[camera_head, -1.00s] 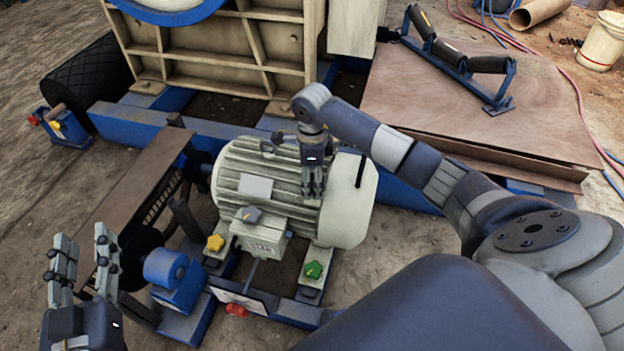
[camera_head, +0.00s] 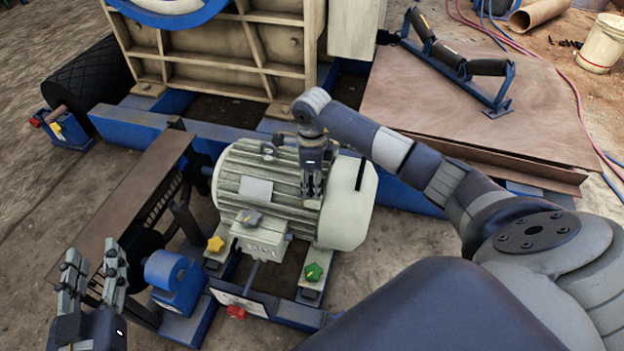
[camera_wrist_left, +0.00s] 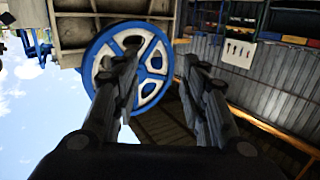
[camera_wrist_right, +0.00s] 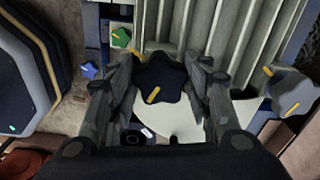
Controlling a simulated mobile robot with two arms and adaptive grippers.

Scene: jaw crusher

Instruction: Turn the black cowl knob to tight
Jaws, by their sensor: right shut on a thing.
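The black cowl knob (camera_wrist_right: 162,78), star-shaped with a yellow mark, shows in the right wrist view. Its mark points down and left. My right gripper (camera_wrist_right: 160,100) is shut on it, with one finger on each side. In the head view my right gripper (camera_head: 313,195) points down at the right part of the pale ribbed motor (camera_head: 270,185) and hides the knob there. My left gripper (camera_head: 92,262) is open and empty at the lower left. Its spread fingers (camera_wrist_left: 158,80) show in the left wrist view with nothing between them.
A grey knob (camera_head: 252,217), a yellow knob (camera_head: 215,243), a green knob (camera_head: 313,271) and a red knob (camera_head: 236,312) sit around the motor. A brown guard (camera_head: 125,195) stands to its left. The blue frame (camera_head: 215,133) runs behind it.

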